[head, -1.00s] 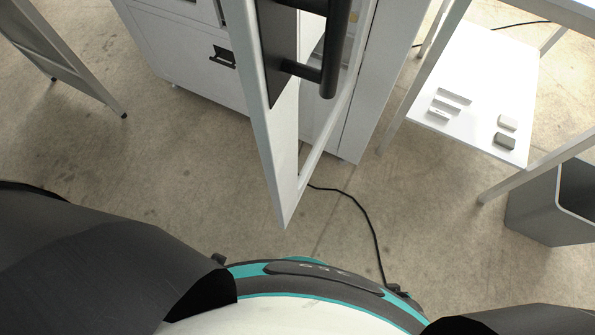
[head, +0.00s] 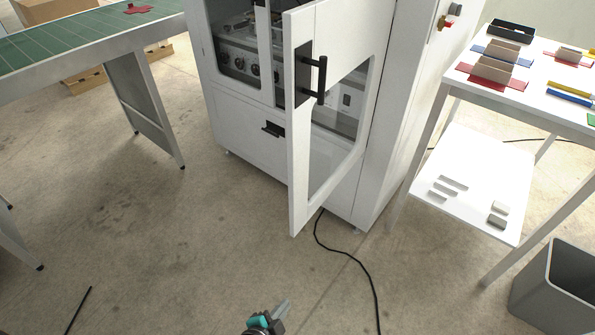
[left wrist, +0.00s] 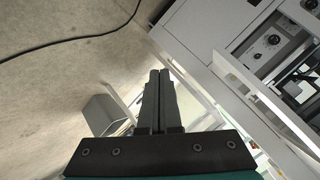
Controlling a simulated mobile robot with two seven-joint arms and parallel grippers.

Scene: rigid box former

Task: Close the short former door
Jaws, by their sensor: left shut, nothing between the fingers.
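The short former door (head: 298,150) is a white framed door with a window. It stands swung open from the white former cabinet (head: 240,140), its free edge toward me. A black bar handle (head: 321,80) is on its upper part. My left gripper (head: 283,308) shows at the bottom of the head view, below and apart from the door. In the left wrist view its two dark fingers (left wrist: 158,88) are together, with nothing between them. The door also shows there as a white frame (left wrist: 262,92) at the right. My right gripper is out of view.
A white table (head: 520,100) with coloured box blanks and a lower shelf stands at the right, a grey bin (head: 560,290) near its legs. A green conveyor (head: 80,40) is at the left.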

